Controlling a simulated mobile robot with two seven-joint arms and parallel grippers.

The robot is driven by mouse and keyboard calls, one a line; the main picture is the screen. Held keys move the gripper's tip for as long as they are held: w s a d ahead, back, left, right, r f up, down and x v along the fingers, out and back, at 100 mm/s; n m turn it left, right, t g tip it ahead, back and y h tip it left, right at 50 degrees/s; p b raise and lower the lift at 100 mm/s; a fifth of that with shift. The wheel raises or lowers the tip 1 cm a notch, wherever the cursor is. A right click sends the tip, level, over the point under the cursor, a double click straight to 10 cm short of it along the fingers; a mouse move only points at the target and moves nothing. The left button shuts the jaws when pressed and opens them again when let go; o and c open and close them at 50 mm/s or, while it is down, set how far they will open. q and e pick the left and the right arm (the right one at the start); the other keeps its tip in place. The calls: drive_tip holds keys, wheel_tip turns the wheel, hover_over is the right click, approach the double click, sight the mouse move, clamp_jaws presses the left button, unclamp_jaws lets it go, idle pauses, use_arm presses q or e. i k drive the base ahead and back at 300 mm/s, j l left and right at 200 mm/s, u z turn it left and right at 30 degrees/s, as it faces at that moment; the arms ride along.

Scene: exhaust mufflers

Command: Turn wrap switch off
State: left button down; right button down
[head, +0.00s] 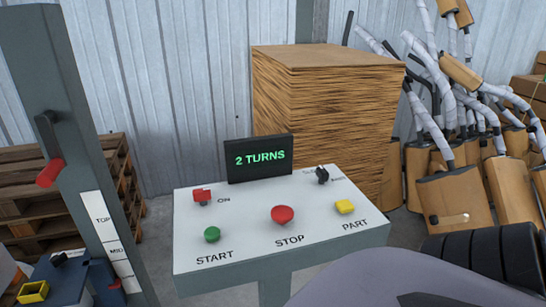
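A white control panel (245,225) stands in front of me on a grey post. A red switch (202,196) labelled ON sits at its upper left. A black toggle switch (322,175) sits at its upper right, with small lettering beside it that I cannot read. I cannot tell from the lettering which of the two is the wrap switch. A green START button (212,234), a red STOP button (282,215) and a yellow PART button (345,207) are in front. A black display (259,158) reads "2 TURNS" in green. Neither gripper is in view.
A grey column (62,110) with a red-handled lever (49,172) and TOP and MID labels stands at left. A tall cardboard stack (325,105) is behind the panel. Wrapped mufflers (455,205) lean at right. A wooden pallet stack (45,200) is at left.

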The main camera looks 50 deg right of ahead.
sight(201, 196)
drive_tip(key=z, duration=1.6)
